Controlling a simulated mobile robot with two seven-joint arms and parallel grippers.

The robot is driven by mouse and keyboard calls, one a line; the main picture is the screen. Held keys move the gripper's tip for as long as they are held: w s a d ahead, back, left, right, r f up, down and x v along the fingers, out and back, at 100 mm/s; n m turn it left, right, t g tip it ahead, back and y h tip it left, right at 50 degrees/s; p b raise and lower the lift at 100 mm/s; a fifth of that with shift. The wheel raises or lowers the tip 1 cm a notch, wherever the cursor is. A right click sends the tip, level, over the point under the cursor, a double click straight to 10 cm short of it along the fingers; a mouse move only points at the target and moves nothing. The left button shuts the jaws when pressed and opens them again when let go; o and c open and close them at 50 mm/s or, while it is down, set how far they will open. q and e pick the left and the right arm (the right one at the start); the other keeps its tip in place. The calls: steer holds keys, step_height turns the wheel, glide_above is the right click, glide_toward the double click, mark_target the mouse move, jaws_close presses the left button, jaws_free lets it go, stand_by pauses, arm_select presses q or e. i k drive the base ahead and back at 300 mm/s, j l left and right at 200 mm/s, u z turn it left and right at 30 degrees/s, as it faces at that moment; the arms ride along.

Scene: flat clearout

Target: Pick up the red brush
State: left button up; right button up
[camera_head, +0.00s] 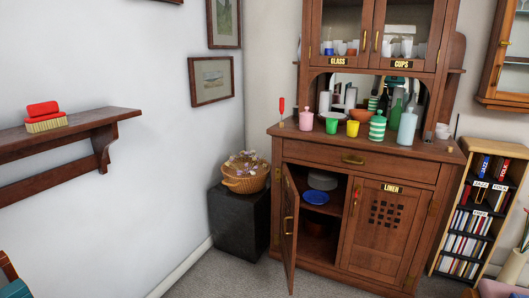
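A red brush (42,109) with pale yellowish bristles sits on the brown wooden wall shelf (82,130) at the left, bristles down. It stands apart from anything else on that shelf. Neither of my grippers can be made out in the head view, so nothing is seen touching the brush.
A wooden cabinet (385,233) has its left lower door (290,225) ajar, sticking out into the room. Its counter holds cups, bottles and jars. A wicker basket (246,182) stands on a black block (238,222). A bookcase (478,215) is at the right. Grey floor shows in front.

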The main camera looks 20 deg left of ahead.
mark_target(47, 115)
steer(key=i+u, duration=0.25)
steer(key=u, duration=0.15)
steer(key=i+u, duration=0.25)
steer(key=u, duration=0.15)
steer(key=i+l+u, duration=0.1)
steer(key=i+u, duration=0.15)
steer(key=u, duration=0.15)
steer(key=i+l+u, duration=0.2)
steer(key=u, duration=0.25)
